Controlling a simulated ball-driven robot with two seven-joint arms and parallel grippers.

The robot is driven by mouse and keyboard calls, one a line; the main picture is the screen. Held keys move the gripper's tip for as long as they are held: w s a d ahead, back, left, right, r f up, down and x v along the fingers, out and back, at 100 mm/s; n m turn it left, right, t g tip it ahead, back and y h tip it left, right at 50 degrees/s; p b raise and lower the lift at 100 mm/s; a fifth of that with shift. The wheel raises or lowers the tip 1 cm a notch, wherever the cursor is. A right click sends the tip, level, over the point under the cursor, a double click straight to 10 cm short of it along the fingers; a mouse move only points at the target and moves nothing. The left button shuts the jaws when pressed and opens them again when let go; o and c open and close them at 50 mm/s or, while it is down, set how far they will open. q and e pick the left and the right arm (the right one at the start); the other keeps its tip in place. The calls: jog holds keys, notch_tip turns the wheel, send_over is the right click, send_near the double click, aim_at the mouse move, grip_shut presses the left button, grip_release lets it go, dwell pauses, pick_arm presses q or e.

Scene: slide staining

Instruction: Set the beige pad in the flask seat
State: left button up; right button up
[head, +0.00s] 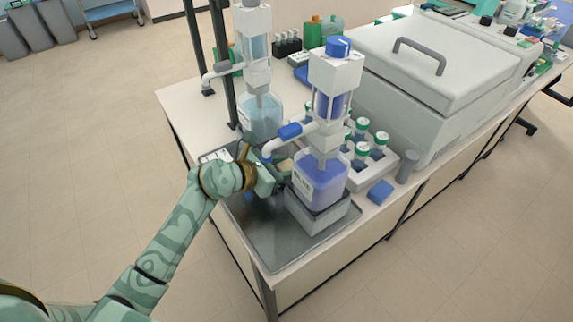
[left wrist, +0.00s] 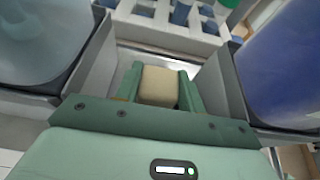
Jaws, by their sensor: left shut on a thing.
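My left gripper (head: 280,166) reaches in between two pump bottles and is shut on the beige pad (head: 286,165). In the left wrist view the beige pad (left wrist: 158,86) sits between the two green fingers of the left gripper (left wrist: 160,82). The purple bottle (head: 320,184) stands on a grey block (head: 325,218) to the right of the gripper. The pale blue bottle (head: 261,118) stands behind it. Grey walls (left wrist: 222,85) flank the pad in the left wrist view. I cannot tell whether the pad touches a surface below. The right gripper is not in view.
A white rack (head: 375,178) of green-capped bottles stands behind the purple bottle. A blue block (head: 380,192) and a grey cylinder (head: 406,166) are to the right. A large white lidded machine (head: 430,70) fills the back. The dark grey tray (head: 272,250) is clear at the front.

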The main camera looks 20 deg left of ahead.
pick_arm(q)
jog(key=shift+f, duration=0.1)
jog(key=o, duration=1)
jog(key=shift+o, duration=0.2)
jog(key=shift+s+a+r, duration=0.25)
jog(key=shift+s+a, duration=0.1)
jog(key=p+v, duration=0.2)
jog(key=v, duration=1.3)
jog(key=shift+p, duration=0.4)
